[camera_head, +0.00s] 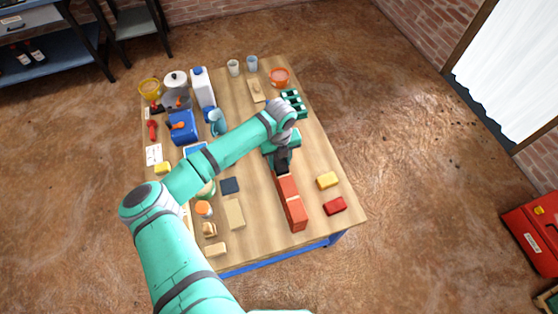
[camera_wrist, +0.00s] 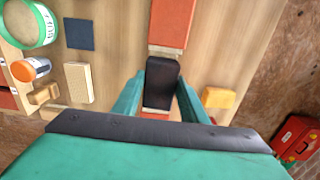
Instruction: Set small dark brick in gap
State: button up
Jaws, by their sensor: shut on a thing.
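The small dark brick (camera_wrist: 163,82) is between the two fingers of my gripper (camera_wrist: 160,98), which is shut on it. In the head view, my gripper (camera_head: 282,160) is at the far end of the red brick wall (camera_head: 291,202), with the arm hiding part of that area. In the wrist view, a red brick (camera_wrist: 171,22) with a pale strip at its near edge lies just beyond the dark brick. A pale patch also shows below the dark brick. I cannot tell whether the dark brick touches the wall. The gap is not clearly visible.
A yellow block (camera_head: 327,180) and a red block (camera_head: 335,206) lie right of the wall. A dark blue square (camera_head: 230,186), a tan board (camera_head: 234,213) and an orange-lidded jar (camera_head: 204,209) lie left. Green trays (camera_head: 292,102) and containers fill the far side.

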jog(key=shift+f, duration=0.2)
dwell(0.6)
jog(key=o, duration=1.3)
jog(key=shift+r, duration=4)
